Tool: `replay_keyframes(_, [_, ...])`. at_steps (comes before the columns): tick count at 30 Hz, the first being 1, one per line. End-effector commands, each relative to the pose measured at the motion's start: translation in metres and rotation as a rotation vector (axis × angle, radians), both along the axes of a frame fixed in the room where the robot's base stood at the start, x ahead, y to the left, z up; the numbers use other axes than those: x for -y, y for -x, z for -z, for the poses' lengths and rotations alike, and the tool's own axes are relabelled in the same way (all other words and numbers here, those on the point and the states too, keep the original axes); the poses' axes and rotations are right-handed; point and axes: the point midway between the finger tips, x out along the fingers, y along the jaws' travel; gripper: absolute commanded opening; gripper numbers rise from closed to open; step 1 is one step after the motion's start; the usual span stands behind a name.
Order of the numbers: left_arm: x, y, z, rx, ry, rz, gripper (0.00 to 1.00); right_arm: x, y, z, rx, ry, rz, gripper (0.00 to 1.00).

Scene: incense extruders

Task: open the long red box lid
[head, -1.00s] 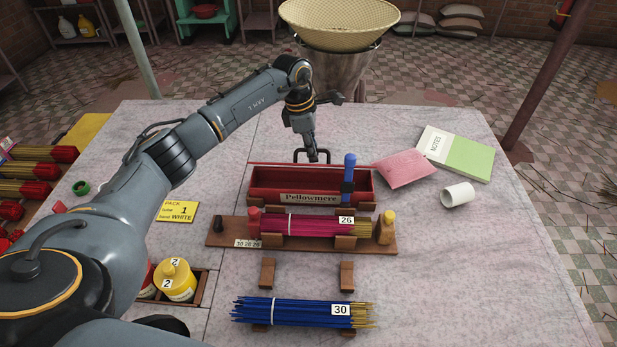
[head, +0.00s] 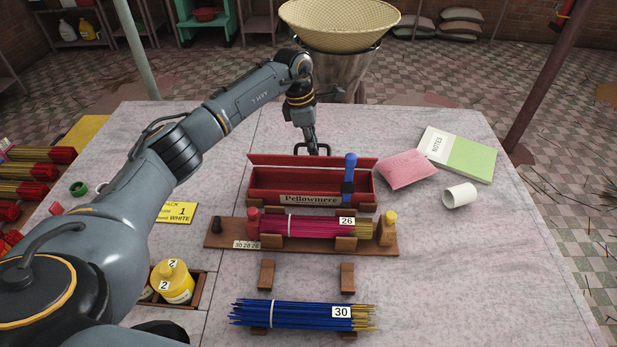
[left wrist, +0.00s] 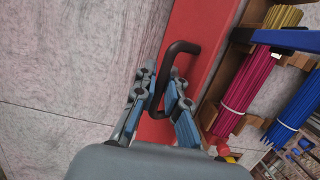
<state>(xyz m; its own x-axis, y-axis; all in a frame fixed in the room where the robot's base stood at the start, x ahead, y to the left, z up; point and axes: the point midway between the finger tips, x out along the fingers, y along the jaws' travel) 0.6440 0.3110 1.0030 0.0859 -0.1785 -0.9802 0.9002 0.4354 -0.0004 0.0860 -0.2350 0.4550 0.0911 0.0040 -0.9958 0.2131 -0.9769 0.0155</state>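The long red box (head: 265,184) with the Pellowmere label stands behind the rack on the table, and its inside shows. Its red lid (head: 300,161) is raised along the back edge and leans back, its inner face partly visible. In the left wrist view the lid (left wrist: 188,80) carries a black handle (left wrist: 183,47). My left gripper (head: 310,148) is at this handle behind the lid. Its fingers (left wrist: 161,88) sit close on both sides of the handle bar, shut on it. My right gripper is not in view.
A blue-and-black piece (head: 350,175) stands at the box's right end. The wooden rack (head: 225,236) with pink sticks (head: 310,226) is in front; blue sticks (head: 285,313) lie nearer. A pink packet (head: 407,170), notebook (head: 460,153) and white cup (head: 459,195) lie to the right.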

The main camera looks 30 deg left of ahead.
Motion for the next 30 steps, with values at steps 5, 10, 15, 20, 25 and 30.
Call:
replay_keyframes(5, [0.000,-0.001,0.000,0.000,0.000,0.000,0.11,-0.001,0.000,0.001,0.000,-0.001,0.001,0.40])
replay_keyframes(10, [-0.002,-0.006,0.003,0.000,0.001,-0.001,0.11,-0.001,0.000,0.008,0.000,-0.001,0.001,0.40])
replay_keyframes(15, [-0.005,-0.012,0.003,0.000,0.001,-0.001,0.11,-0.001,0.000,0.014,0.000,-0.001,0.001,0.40])
replay_keyframes(20, [-0.007,-0.015,0.002,0.000,0.001,0.000,0.11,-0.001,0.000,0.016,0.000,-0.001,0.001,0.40])
replay_keyframes(25, [-0.007,-0.015,0.002,0.000,0.000,0.001,0.11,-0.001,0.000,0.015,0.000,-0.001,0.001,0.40])
replay_keyframes(30, [-0.007,-0.015,0.003,0.000,0.000,0.000,0.11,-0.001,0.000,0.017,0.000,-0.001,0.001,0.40])
